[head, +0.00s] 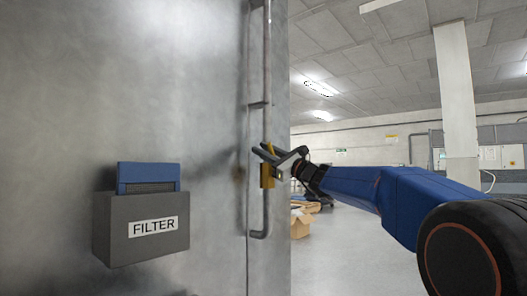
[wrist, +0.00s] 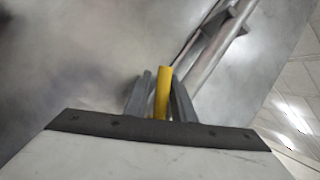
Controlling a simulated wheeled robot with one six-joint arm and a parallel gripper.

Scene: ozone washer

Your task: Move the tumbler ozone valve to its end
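The tumbler ozone valve (head: 267,176) is a yellow part on the vertical metal pipe at the right edge of the grey metal wall. In the head view my gripper (head: 264,152) reaches in from the right at the upper part of the valve, with its fingers pointing left. In the wrist view the yellow handle (wrist: 162,93) stands upright between the two grey fingers of my gripper (wrist: 161,90). The fingers lie close on both sides of it. Whether both touch it, I cannot tell. My gripper partly hides the valve in the head view.
The vertical pipe (head: 267,80) runs above and below the valve, close to the grey wall (head: 90,80). A grey box labelled FILTER (head: 120,240) sticks out at the lower left. Cardboard boxes (head: 300,222) stand behind. Open floor (head: 350,250) lies to the right.

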